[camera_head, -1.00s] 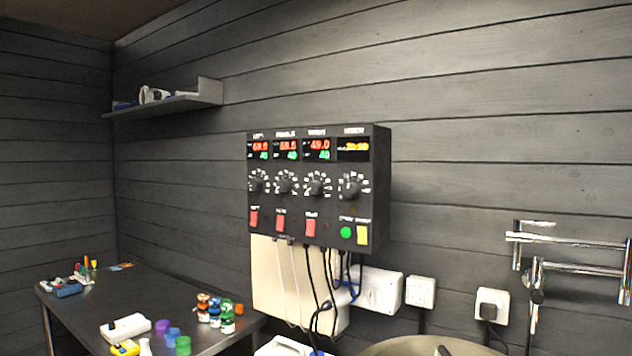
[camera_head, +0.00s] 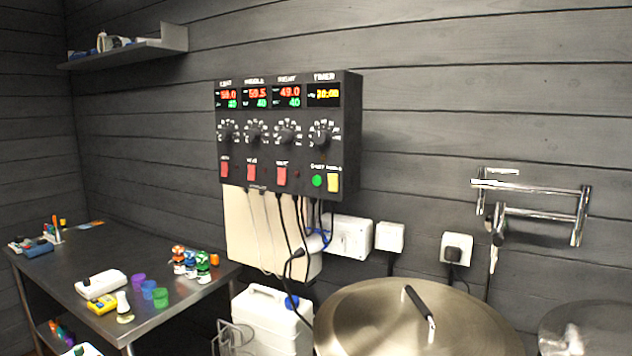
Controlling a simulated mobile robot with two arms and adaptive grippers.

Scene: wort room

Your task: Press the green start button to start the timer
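The green start button (camera_head: 317,181) is round and sits at the lower right of the black control box (camera_head: 288,135) on the wall. A yellow button (camera_head: 333,182) is just right of it. The timer display (camera_head: 323,95) at the top right of the box shows yellow digits, too blurred to read surely. A timer knob (camera_head: 322,134) sits between display and buttons. Neither of my grippers is in view, and nothing touches the box.
A large metal pot lid (camera_head: 370,310) with a black handle stands below the box, beside a white canister (camera_head: 270,318). A metal table (camera_head: 190,295) with cups and small bottles is at left. A chrome wall bracket (camera_head: 530,205) sticks out at right. A shelf (camera_head: 130,52) hangs upper left.

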